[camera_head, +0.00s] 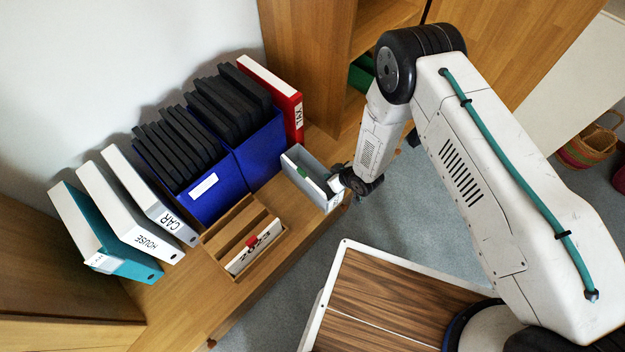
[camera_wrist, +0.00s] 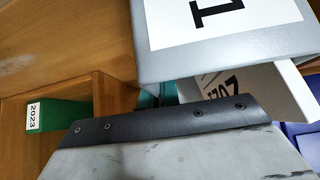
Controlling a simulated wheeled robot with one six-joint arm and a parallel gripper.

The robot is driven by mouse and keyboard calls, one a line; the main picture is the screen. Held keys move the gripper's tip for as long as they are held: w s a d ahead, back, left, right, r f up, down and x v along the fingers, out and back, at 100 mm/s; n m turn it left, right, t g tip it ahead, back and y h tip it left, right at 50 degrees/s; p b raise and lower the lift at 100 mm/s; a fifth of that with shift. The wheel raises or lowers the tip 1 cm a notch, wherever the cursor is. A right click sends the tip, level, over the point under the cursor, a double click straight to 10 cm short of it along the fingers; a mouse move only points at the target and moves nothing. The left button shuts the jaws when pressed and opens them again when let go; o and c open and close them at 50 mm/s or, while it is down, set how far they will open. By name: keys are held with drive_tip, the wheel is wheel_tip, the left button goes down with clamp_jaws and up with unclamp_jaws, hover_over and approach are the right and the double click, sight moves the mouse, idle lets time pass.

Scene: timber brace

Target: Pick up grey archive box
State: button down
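The grey archive box (camera_head: 292,165) is a narrow, open-topped box standing on the wooden shelf, right of the blue boxes. A bit of green shows inside it. My gripper (camera_head: 343,182) is at its right end, very close to or touching the box's near corner. In the wrist view the box (camera_wrist: 225,72) is at upper right, with a white label marked 1. The pale gripper body with a dark edge plate fills the bottom of that view. The fingertips are hidden or unclear, so I cannot tell whether they are shut on the box.
Blue boxes of black folders (camera_head: 258,150) and a red binder (camera_head: 285,98) stand beside the box. A wooden tray (camera_head: 215,243) holds a 2023 file. White and teal binders (camera_head: 125,262) lean at left. A green binder (camera_wrist: 62,115) sits in the cabinet. Floor (camera_head: 400,205) lies right of the shelf.

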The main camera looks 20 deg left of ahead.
drive_tip(key=shift+r, duration=0.1)
drive_tip(key=shift+r, duration=2.4)
